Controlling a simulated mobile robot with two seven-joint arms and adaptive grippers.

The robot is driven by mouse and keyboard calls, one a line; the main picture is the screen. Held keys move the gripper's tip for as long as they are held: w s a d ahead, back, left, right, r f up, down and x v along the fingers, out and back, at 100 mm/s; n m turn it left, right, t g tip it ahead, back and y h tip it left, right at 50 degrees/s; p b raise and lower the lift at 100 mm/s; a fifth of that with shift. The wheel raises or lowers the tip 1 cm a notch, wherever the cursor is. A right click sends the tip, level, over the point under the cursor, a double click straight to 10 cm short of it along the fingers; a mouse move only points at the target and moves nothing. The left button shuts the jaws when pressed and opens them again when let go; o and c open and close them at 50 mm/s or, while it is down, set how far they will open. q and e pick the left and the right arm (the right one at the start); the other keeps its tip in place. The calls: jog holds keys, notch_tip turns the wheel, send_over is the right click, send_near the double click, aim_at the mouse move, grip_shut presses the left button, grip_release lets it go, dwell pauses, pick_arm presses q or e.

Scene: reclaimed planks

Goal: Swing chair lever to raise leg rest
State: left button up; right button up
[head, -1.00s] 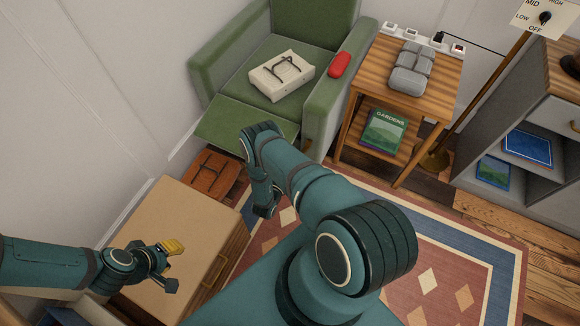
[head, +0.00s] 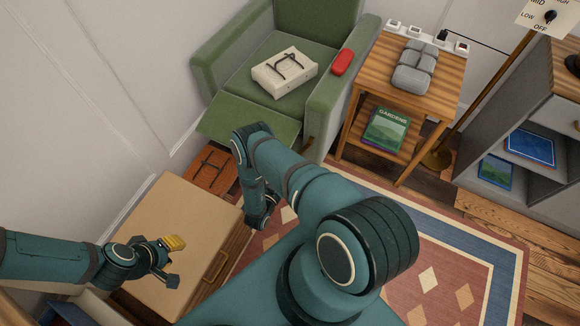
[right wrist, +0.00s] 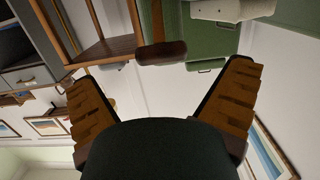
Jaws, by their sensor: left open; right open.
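The green armchair (head: 320,110) stands at the top of the head view. Its green leg rest panel (head: 245,124) juts out from the front of the seat. The chair lever, a brown wooden handle (right wrist: 161,52), shows in the right wrist view beside the green chair side, between and beyond the spread fingers. A small part of it seems to show at the chair's right side in the head view (head: 307,146). My right gripper (right wrist: 165,75) is open and empty, apart from the lever. My left gripper (head: 174,262) is open and empty above the tan cabinet.
A white box (head: 284,72) lies on the seat and a red case (head: 342,62) on the armrest. A wooden side table (head: 447,80) stands right of the chair. A tan cabinet (head: 165,215) and a brown case (head: 210,171) are at left. The patterned rug (head: 440,270) is clear.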

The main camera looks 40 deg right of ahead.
jog(key=v, duration=0.6)
